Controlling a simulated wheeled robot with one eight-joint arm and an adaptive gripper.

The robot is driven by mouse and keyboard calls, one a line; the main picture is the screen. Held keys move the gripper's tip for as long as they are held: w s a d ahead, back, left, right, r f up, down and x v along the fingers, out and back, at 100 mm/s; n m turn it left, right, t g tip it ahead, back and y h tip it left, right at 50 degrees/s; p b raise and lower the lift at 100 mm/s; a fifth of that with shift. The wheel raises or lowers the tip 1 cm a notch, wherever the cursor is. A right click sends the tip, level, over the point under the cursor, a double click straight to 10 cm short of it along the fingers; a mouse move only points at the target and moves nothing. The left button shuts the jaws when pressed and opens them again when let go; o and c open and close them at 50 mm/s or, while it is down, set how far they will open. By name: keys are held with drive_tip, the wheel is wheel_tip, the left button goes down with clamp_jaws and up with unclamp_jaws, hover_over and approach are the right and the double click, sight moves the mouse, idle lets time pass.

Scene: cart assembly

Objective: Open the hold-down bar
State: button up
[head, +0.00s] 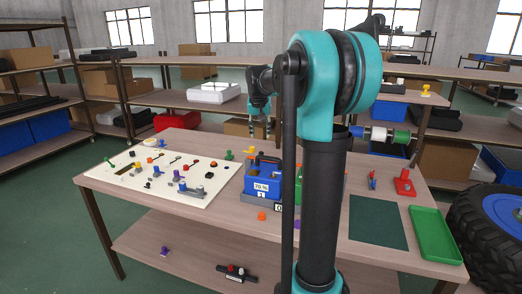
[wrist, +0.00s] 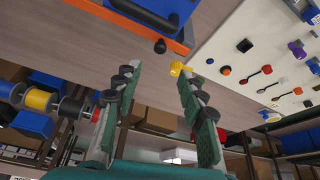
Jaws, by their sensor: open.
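My gripper (head: 260,127) hangs fingers-down over the back part of the table, behind the blue battery box (head: 258,182) marked 70 %. In the wrist view my gripper (wrist: 160,73) is open, with nothing between its green-padded fingers. An orange bar (wrist: 130,26) runs along the blue box at the top of the wrist view, with a black knob (wrist: 160,46) near its end. It may be the hold-down bar; I cannot tell for sure. The fingers are apart from it. In the head view my arm hides part of the box area.
A pale board (head: 150,190) with small coloured parts lies on the left of the table. A dark green mat (head: 377,222), a green tray (head: 436,234) and a red part (head: 404,183) are on the right. Shelves with boxes stand behind. A large wheel (head: 495,215) stands far right.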

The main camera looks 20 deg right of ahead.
sight(261, 152)
drive_tip(key=x, duration=1)
drive_tip(key=shift+w+f, duration=0.1)
drive_tip(key=shift+f, duration=0.1)
drive_tip(key=shift+c, duration=0.4)
clamp_jaws()
